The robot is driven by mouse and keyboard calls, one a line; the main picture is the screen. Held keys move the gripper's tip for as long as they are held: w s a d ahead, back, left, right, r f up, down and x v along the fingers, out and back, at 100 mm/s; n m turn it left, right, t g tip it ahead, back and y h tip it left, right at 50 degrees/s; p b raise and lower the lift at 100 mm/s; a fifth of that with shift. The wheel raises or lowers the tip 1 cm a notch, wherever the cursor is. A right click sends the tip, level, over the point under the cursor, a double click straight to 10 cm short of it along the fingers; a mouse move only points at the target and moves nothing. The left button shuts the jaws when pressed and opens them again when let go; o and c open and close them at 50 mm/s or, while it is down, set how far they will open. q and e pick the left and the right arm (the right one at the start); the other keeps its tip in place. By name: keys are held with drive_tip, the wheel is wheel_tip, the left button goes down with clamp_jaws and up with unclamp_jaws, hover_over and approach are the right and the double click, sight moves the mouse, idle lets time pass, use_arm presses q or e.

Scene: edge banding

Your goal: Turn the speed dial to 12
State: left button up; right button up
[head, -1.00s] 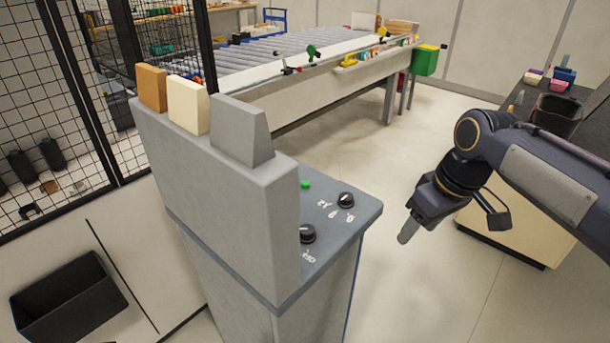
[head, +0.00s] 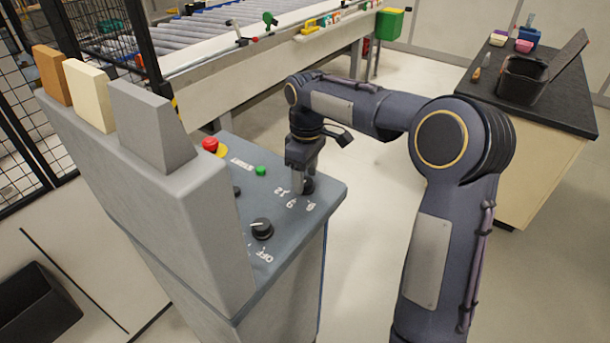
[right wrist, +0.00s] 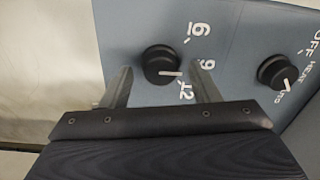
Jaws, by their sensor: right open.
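The speed dial (right wrist: 163,64) is a round black knob on the blue-grey panel, with 6, 9 and 12 printed around it. In the right wrist view its white pointer line points right, seemingly between the 9 and the 12. In the head view the speed dial (head: 309,186) is partly hidden by my gripper. My right gripper (head: 302,188) points down over it. In the right wrist view the right gripper (right wrist: 161,68) is open, one finger on each side of the dial, with gaps showing. My left gripper is not in view.
A second black dial (head: 262,229), marked OFF and HEAT, sits nearer on the panel. A green button (head: 261,171) and a red button (head: 210,145) are farther back. The tall grey housing (head: 215,225) rises at the panel's left. A dark-topped counter (head: 560,115) stands at right.

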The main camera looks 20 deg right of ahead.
drive_tip(key=shift+f, duration=0.3)
drive_tip(key=c, duration=1)
drive_tip(key=m+p, duration=0.1)
drive_tip(key=m, duration=0.2)
drive_tip(key=shift+r+m, duration=0.1)
drive_tip(key=shift+m, duration=0.3)
drive_tip(key=shift+m+p, duration=0.55)
drive_tip(key=shift+m, duration=1.95)
